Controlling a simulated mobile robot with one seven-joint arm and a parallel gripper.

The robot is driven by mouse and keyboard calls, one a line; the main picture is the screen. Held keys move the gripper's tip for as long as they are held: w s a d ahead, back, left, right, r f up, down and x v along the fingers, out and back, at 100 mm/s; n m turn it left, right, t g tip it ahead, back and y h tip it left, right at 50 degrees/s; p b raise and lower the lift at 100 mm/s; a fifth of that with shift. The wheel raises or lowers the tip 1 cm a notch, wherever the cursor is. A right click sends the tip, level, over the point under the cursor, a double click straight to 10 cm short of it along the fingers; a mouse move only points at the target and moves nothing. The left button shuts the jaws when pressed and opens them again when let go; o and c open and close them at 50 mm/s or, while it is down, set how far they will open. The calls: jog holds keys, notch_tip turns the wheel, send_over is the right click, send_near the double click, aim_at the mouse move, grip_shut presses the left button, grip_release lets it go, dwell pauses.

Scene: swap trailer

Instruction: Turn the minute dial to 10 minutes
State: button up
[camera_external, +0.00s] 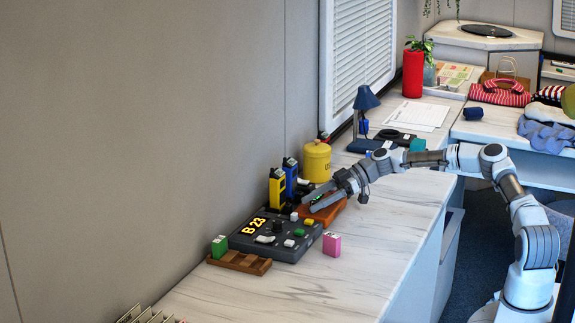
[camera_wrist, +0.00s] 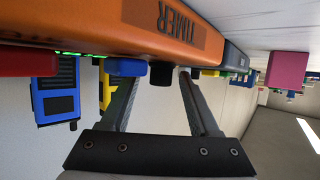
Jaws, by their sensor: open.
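The orange timer (camera_external: 331,213) stands on the white counter beside the dark console; the arm covers much of its top in the external view. In the wrist view, the timer's orange side (camera_wrist: 140,27) fills the upper left, with its TIMER label upside down. A black knob (camera_wrist: 161,75) on it lies between my fingertips; I cannot read its setting or any minute marks. My gripper (camera_wrist: 158,80) is open, with a finger on either side of the knob. I cannot tell whether either finger touches it. My gripper (camera_external: 308,203) reaches over the timer from the right in the external view.
The dark console (camera_external: 262,240) reads B 23. A wooden tray (camera_external: 253,264), green box (camera_external: 219,246) and pink box (camera_external: 332,244) stand around it. Yellow and blue radios (camera_external: 277,190) and a yellow canister (camera_external: 316,160) stand behind.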

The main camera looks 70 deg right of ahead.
jog(key=shift+a, duration=0.1)
grip_shut()
dwell(0.3)
